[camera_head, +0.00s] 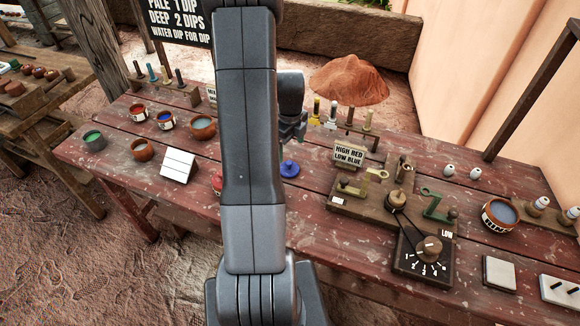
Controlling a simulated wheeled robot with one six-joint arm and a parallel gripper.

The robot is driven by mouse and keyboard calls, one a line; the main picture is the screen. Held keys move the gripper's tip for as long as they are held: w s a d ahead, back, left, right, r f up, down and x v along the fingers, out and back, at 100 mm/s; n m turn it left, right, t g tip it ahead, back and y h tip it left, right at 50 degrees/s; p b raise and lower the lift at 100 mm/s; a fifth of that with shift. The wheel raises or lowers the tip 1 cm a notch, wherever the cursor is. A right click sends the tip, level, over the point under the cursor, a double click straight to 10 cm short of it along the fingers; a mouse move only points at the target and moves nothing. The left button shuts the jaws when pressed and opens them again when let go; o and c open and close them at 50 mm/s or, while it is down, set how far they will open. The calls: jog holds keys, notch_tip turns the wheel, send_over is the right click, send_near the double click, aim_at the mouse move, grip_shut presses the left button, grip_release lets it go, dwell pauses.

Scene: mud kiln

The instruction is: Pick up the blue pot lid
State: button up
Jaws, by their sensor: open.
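The blue pot lid (289,169) is a small round disc with a raised knob, lying on the reddish wooden table (330,225) just right of my arm. My gripper (292,138) is open and points down above the lid, apart from it in the picture. The fingers are small and dark here, and nothing shows between them. My arm covers the table to the left of the lid.
A red item (217,184) is partly hidden by my arm. A white folded card (178,166) and several pots stand left. A wooden lever board (385,205), a numbered dial (428,250) and a sign (348,154) stand right. Bare table lies in front of the lid.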

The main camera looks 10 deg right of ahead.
aim_at(290, 163)
jog(key=shift+s+a+f+p, duration=0.15)
jog(key=shift+f+p, duration=0.35)
jog(key=shift+f, duration=1.5)
jog(key=shift+s+f+p, duration=0.1)
jog(key=shift+f+p, duration=0.35)
jog(key=shift+f, duration=1.55)
jog(key=c, duration=1)
